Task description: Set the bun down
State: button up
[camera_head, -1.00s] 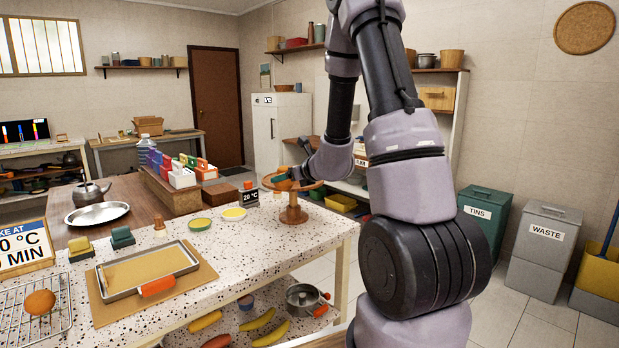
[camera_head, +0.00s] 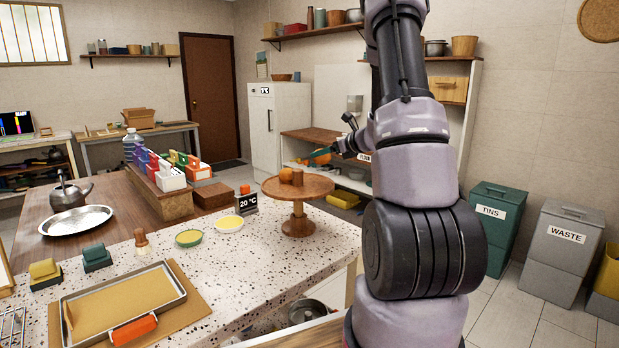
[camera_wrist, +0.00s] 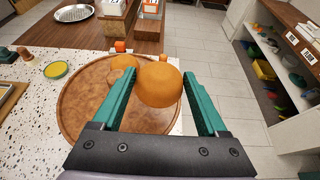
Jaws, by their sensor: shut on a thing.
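My gripper (camera_wrist: 160,100), with green fingers, is shut on an orange-brown bun (camera_wrist: 158,86). In the wrist view the bun sits between the fingers and overlaps the right part of the round wooden stand (camera_wrist: 82,112). In the head view my gripper (camera_head: 325,155) and the bun (camera_head: 319,163) appear above and behind the stand's far right edge. The stand (camera_head: 297,206) is upright on the speckled counter. Another orange bun (camera_head: 286,174) and a small brown piece (camera_head: 298,178) stand on it. I cannot tell the held bun's exact height.
A row of coloured boxes (camera_head: 168,172) stands behind. The front of the stand's top is bare.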

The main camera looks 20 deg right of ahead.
notch_tip(320, 180, down, 7)
jog(key=shift+a, duration=0.1)
jog(key=shift+f, duration=0.15)
dwell(0.3)
jog(key=o, duration=1.3)
